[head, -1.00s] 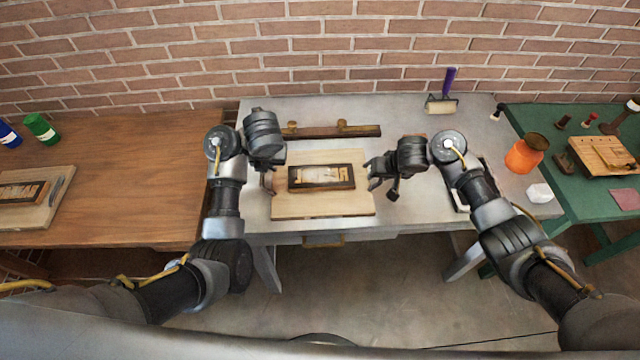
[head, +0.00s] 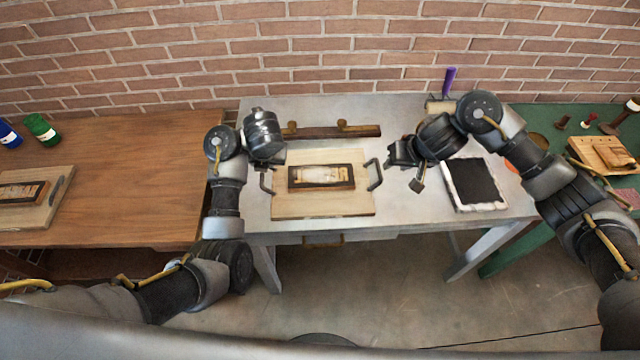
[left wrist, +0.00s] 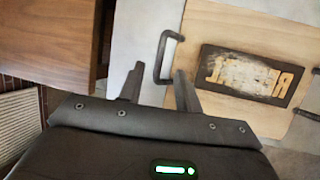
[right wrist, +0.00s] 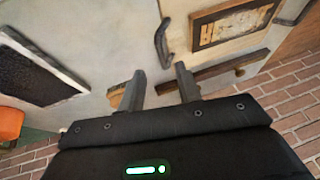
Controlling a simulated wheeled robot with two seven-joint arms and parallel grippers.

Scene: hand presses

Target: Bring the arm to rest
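My right gripper (head: 403,168) is open and empty, above the grey table to the right of the wooden board (head: 290,207). It also shows open in the right wrist view (right wrist: 162,84), apart from the board's handle (right wrist: 162,45). My left arm is bent above the board's left side; it hides its own fingers in the head view. In the left wrist view my left gripper (left wrist: 158,84) is open and empty, close to the board's other handle (left wrist: 165,55). The board carries a dark-framed block with pale letters (head: 321,177) and lies flat.
A black slab with a pale rim (head: 474,183) lies right of the board. A dark bar with brass knobs (head: 330,132) lies behind it. A purple-handled roller (head: 448,82) stands near the brick wall. A brown table (head: 130,180) and green table (head: 560,125) flank the grey one.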

